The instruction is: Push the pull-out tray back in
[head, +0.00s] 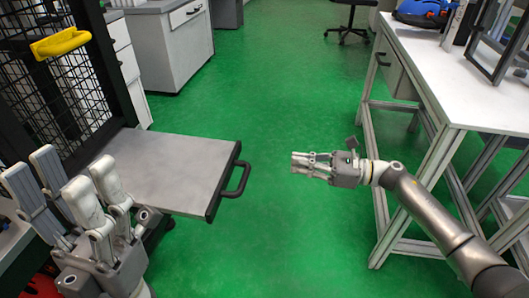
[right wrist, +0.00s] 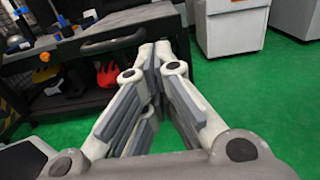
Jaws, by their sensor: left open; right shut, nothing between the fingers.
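The pull-out tray (head: 175,165) is a flat grey plate that sticks out to the right from the black mesh tower in the head view. Its black front edge carries a black bar handle (head: 238,180), which also shows in the right wrist view (right wrist: 112,44). My right gripper (head: 298,165) is shut and empty. It is to the right of the handle, with green floor visible between them in the head view. My left gripper (head: 62,178) is open and empty at the lower left, in front of the tray's near left part, which it partly hides.
The black mesh tower (head: 45,100) with a yellow handle (head: 60,43) stands at the left. A white-topped workbench (head: 440,80) stands at the right, beside my right arm. White cabinets (head: 175,45) are at the back. The green floor (head: 290,90) between is clear.

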